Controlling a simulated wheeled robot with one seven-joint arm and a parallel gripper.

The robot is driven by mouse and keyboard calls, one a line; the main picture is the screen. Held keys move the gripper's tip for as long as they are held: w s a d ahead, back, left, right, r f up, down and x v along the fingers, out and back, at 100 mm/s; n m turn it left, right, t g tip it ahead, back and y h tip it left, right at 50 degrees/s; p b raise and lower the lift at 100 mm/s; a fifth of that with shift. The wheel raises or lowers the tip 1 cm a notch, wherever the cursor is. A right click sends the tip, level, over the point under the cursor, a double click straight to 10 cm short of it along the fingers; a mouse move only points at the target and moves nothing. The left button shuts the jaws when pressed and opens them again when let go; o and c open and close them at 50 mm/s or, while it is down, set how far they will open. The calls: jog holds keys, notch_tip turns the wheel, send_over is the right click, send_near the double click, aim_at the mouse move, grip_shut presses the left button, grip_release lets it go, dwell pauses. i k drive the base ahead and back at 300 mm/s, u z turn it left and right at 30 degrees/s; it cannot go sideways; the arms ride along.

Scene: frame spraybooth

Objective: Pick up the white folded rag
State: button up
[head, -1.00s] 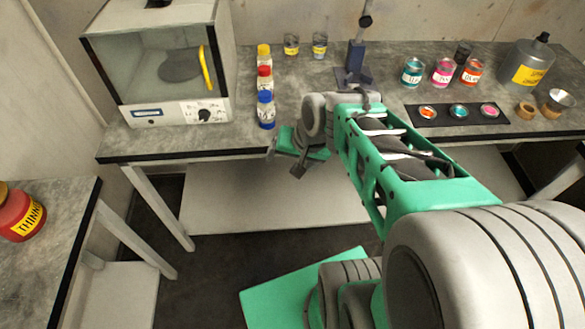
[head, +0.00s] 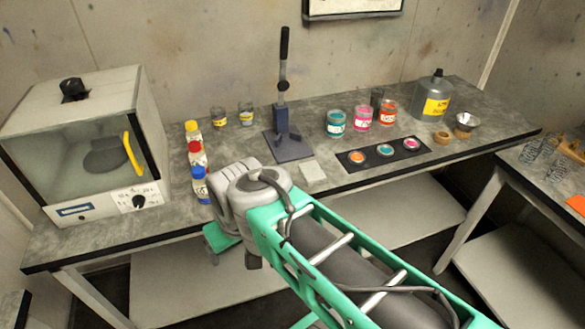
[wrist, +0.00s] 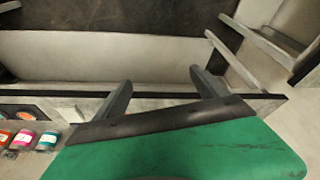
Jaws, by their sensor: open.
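The white folded rag (head: 313,171) lies flat on the grey bench top, between the dark press base and the black strip of paint lids. A pale patch left of the fingers in the wrist view (wrist: 92,109) appears to be the same rag, partly covered. My gripper (wrist: 163,88) is open with nothing between its fingers. In the head view its green body shows at the bench's front edge, left of the rag; the fingertips are hard to make out there.
The press (head: 289,143) stands just left of the rag, and the lid strip (head: 405,163) lies to its right. Paint cans (head: 362,118) stand behind the strip. Bottles (head: 200,185) stand near my wrist, beside the glass-fronted oven (head: 100,145).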

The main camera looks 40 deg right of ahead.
aim_at(312, 173)
jog(key=u, duration=3.55)
jog(key=k, duration=1.3)
jog(key=z, duration=1.4)
